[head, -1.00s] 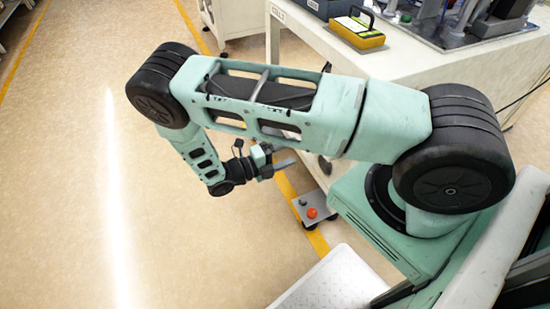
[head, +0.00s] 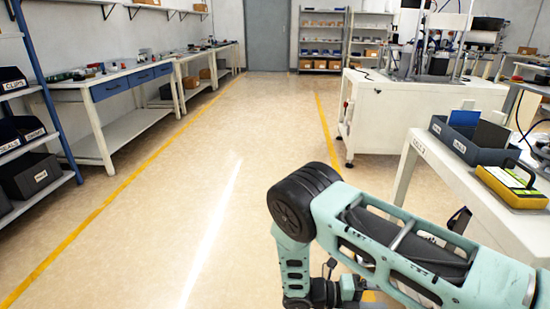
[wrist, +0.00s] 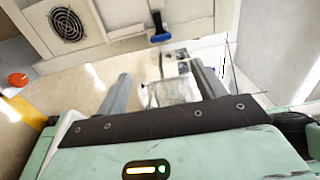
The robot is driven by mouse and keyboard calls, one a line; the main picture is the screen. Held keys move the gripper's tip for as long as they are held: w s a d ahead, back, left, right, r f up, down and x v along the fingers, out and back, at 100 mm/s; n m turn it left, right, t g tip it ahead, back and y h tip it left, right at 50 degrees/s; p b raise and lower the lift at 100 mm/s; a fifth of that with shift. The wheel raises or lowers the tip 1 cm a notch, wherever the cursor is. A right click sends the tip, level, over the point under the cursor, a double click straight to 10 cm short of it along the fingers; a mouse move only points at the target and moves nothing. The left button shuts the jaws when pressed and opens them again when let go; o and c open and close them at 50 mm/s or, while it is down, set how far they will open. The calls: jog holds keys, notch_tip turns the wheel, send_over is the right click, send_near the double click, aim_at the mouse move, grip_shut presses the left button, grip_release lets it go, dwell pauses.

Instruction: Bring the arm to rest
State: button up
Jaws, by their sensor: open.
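My gripper (wrist: 160,72) shows in the wrist view with its two grey fingers spread apart. No object is clearly held between them; a pale, glossy patch lies beyond the fingers and I cannot tell what it is. In the head view my arm is folded at the lower right, over the floor beside the right-hand bench. The wrist end is low at the bottom edge of that view, and its fingers are not clear there.
A white bench (head: 421,150) at the right carries a grey bin (head: 462,148) and a yellow device (head: 512,188). A white machine cabinet (head: 400,112) stands behind it. The left has a workbench (head: 97,94) and a blue shelf rack (head: 60,140). The aisle floor (head: 215,160) is clear.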

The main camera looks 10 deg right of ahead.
jog(key=s+a+r+m+t+y, duration=0.1)
jog(key=s+a+r+m+y, duration=0.45)
jog(key=r+m, duration=0.3)
jog(key=s+a+r+m+t+y, duration=0.2)
jog(key=s+a+r+m+y, duration=0.35)
jog(key=a+r+m, duration=0.35)
jog(key=s+a+r+m+t+y, duration=0.1)
jog(key=s+a+r+m+y, duration=0.35)
jog(key=r+m+y, duration=0.45)
notch_tip(320, 180, up, 17)
jog(key=h+p, duration=0.2)
jog(key=p, duration=1.4)
jog(key=shift+s+d+n, duration=0.25)
jog(key=shift+s+n, duration=0.05)
jog(key=shift+n, duration=0.15)
jog(key=shift+r, duration=0.1)
